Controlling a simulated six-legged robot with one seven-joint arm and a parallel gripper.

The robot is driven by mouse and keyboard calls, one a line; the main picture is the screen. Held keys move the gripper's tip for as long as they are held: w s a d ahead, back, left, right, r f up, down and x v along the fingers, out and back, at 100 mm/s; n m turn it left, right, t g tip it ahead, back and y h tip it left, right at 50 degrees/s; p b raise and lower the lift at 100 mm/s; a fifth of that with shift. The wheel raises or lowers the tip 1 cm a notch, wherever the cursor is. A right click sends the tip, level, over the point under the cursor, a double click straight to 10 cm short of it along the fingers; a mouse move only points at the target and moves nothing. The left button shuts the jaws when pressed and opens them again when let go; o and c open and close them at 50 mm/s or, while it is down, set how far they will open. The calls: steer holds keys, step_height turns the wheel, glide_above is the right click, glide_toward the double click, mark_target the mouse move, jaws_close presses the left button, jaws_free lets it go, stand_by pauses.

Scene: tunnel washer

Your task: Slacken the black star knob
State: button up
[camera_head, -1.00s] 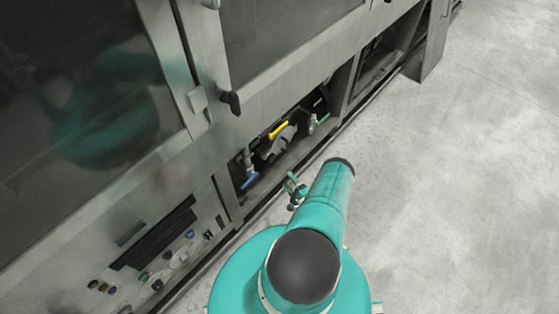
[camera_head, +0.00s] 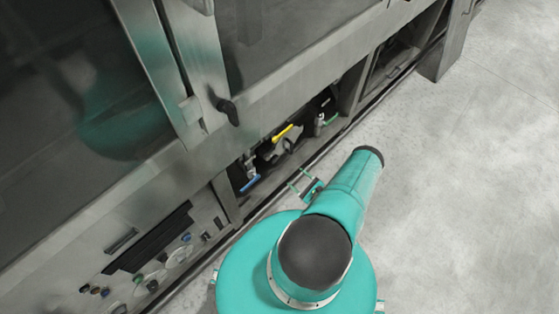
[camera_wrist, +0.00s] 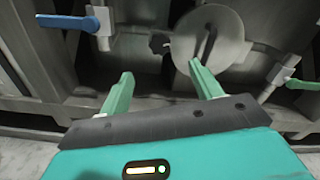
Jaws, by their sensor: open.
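A small dark lobed knob (camera_wrist: 159,43), which looks like the black star knob, sits at the left edge of a round grey plate (camera_wrist: 208,37) with a dark slot. In the head view I cannot pick the knob out clearly in the dark recess. My gripper (camera_wrist: 160,70) is open, with its two green fingers apart and nothing between them. The knob appears beyond the fingertips, between them in the picture, with a gap. My gripper (camera_head: 304,182) also shows in the head view, just outside the machine's lower opening.
A blue-lever valve (camera_wrist: 75,22) is on the left and a green-lever valve (camera_wrist: 291,76) on the right. A yellow handle (camera_head: 283,133) is in the recess. The machine's lower frame edges the opening. A black door handle (camera_head: 229,111) projects above. Open floor (camera_head: 460,200) lies right.

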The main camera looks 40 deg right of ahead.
mark_target(275, 160)
steer(key=w, duration=1.2)
steer(key=shift+a, duration=0.25)
steer(key=c, duration=1)
